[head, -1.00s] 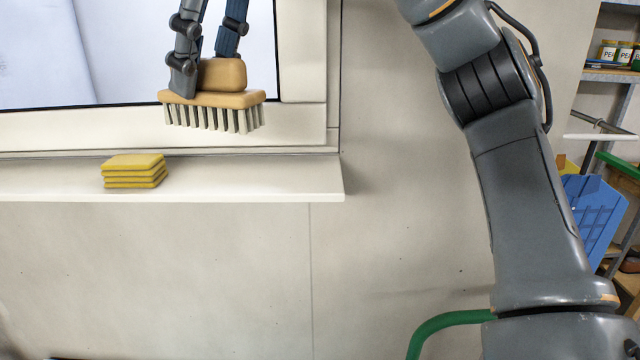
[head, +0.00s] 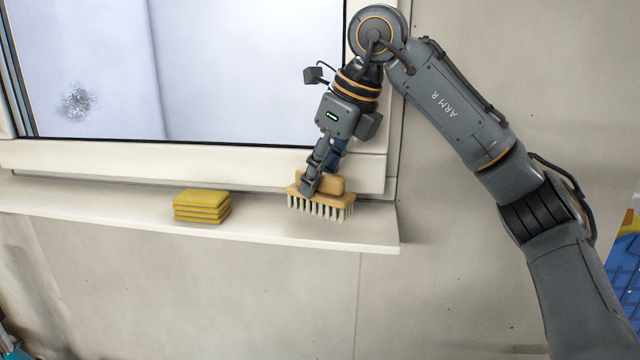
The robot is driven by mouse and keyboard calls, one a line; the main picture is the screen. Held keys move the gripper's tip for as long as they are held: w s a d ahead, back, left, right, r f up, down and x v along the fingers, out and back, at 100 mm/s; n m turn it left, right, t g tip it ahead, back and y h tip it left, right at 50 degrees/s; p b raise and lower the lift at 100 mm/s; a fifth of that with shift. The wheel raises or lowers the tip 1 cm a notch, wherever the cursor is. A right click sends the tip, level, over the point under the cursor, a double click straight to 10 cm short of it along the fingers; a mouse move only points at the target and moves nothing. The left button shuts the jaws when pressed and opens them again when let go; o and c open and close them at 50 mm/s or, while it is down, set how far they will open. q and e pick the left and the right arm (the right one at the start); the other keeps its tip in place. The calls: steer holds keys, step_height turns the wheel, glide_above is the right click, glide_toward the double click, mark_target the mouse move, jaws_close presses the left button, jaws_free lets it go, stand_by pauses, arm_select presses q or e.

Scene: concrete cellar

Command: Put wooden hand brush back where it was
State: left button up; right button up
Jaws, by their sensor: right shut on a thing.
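The wooden hand brush (head: 333,201) has a tan body with a raised grip block and pale bristles pointing down. It is at the right part of the white window sill (head: 367,232). My right gripper (head: 317,179) is shut on the brush's grip block from above. The bristle tips are at the sill's surface; I cannot tell whether they press on it. My left gripper is not in view.
A stack of yellow sponges (head: 202,206) lies on the sill left of the brush, with a bare gap between them. The window (head: 230,70) behind has a dark smudge (head: 77,102) on its left pane. The sill's right end is just beyond the brush.

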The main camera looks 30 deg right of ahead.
mark_target(321, 191)
step_height(321, 191, down, 3)
steer(key=shift+d+r, duration=0.1)
steer(key=shift+r, duration=0.1)
steer(key=shift+f, duration=0.2)
steer(key=o, duration=1)
steer(key=shift+r, duration=0.1)
